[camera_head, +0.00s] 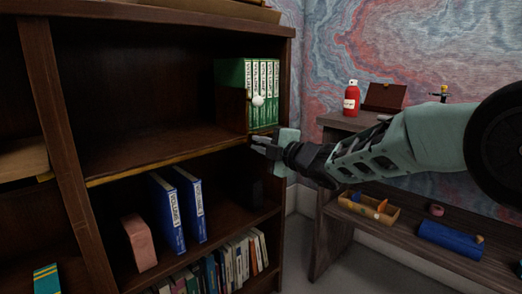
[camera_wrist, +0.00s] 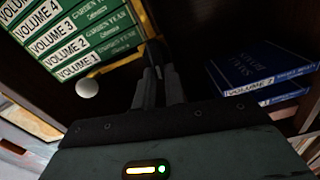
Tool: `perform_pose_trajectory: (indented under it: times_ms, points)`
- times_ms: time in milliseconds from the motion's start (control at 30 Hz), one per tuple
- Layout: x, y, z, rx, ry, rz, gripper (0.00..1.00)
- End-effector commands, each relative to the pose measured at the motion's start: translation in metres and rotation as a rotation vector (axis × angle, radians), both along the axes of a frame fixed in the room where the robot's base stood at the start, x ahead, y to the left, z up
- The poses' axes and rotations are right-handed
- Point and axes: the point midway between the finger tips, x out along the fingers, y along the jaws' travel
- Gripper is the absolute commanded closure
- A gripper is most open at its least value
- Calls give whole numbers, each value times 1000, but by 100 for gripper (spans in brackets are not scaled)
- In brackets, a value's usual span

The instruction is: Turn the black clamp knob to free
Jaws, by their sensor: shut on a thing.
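My gripper (camera_head: 262,146) reaches in from the right to the front edge of the middle shelf, just below the green volumes. In the wrist view its two dark fingers (camera_wrist: 159,72) are close together, shut on the black clamp knob (camera_wrist: 155,49). The knob is dark against the dark shelf and mostly hidden by the fingers, so its turned angle cannot be told. A brass rail (camera_head: 165,155) runs along the shelf edge; in the wrist view it (camera_wrist: 118,64) ends near the knob. A white ball (camera_head: 258,100) stands above, in front of the green volumes (camera_head: 262,78).
Blue binders (camera_head: 167,213) and a pink block (camera_head: 139,242) stand on the shelf below. The bookcase's right side panel (camera_head: 287,95) is close to my gripper. At right, a desk (camera_head: 345,122) carries a red bottle (camera_head: 351,98); an open tray (camera_head: 368,209) and blue roll (camera_head: 450,240) lie lower.

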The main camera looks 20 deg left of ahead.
Motion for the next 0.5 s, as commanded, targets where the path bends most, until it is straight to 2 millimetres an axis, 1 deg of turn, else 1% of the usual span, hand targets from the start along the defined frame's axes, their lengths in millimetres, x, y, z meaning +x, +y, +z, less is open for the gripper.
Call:
perform_pose_trajectory:
  times_ms: [33, 500]
  points:
    - [1, -1, -3, -9, -13, -2, 100]
    - [1, -1, -3, -24, -48, -3, 100]
